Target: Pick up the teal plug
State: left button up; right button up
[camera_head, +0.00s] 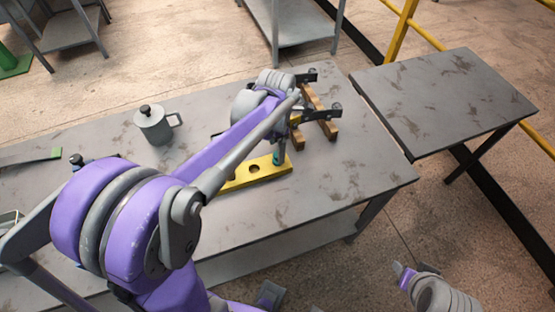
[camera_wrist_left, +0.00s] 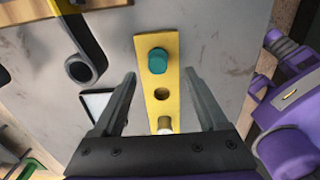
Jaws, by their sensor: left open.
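The teal plug (camera_wrist_left: 157,60) stands in one end of a yellow block (camera_wrist_left: 177,72), which has an empty hole in its middle. In the head view the plug (camera_head: 279,158) shows at the right end of the block (camera_head: 245,180), partly covered by my arm. My left gripper (camera_wrist_left: 160,88) is open and empty. In the wrist view its two fingers lie on either side of the block, and the plug shows beyond them, between their lines. The gripper's height above the block is unclear. In the head view my left arm hides most of this gripper.
A wooden rack (camera_head: 325,125) with black hooked pieces (camera_head: 335,107) stands just right of the block. A pale plug (camera_wrist_left: 164,124) shows at the block's other end. A grey lidded mug (camera_head: 153,125) stands farther left. The table's right part is clear.

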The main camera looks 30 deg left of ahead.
pick_arm(q)
jog(key=f, duration=0.5)
jog(key=shift+w+f, duration=0.1)
jog(key=shift+w, duration=0.2)
grip_shut()
